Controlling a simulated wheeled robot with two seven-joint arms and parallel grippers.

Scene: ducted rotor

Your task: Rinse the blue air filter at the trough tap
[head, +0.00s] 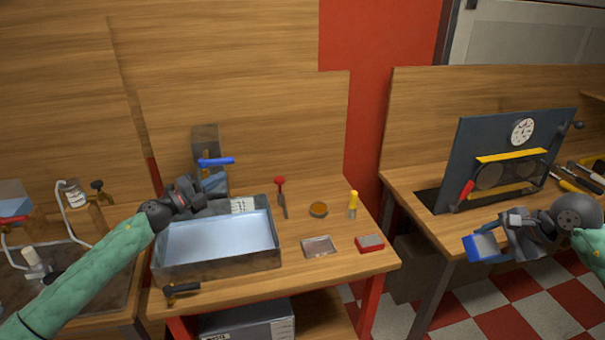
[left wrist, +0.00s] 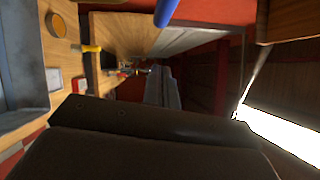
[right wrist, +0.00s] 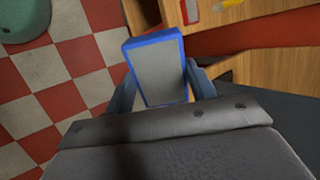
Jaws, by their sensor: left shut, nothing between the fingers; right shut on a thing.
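The blue air filter (head: 484,247) is a blue-framed block with a pale grey face. My right gripper (head: 500,244) is shut on it and holds it in the air in front of the right bench. It also shows between the fingers in the right wrist view (right wrist: 158,68). The grey metal trough (head: 217,265) stands on the middle bench, with a pale blue surface inside. The tap (head: 208,140) is a dark post behind the trough with a blue lever (head: 216,161). My left gripper (head: 214,184) is shut and empty beside the tap, above the trough's back edge; it hides part of the tap.
A dark panel with a gauge (head: 522,131) stands on the right bench. A floor gap separates the benches.

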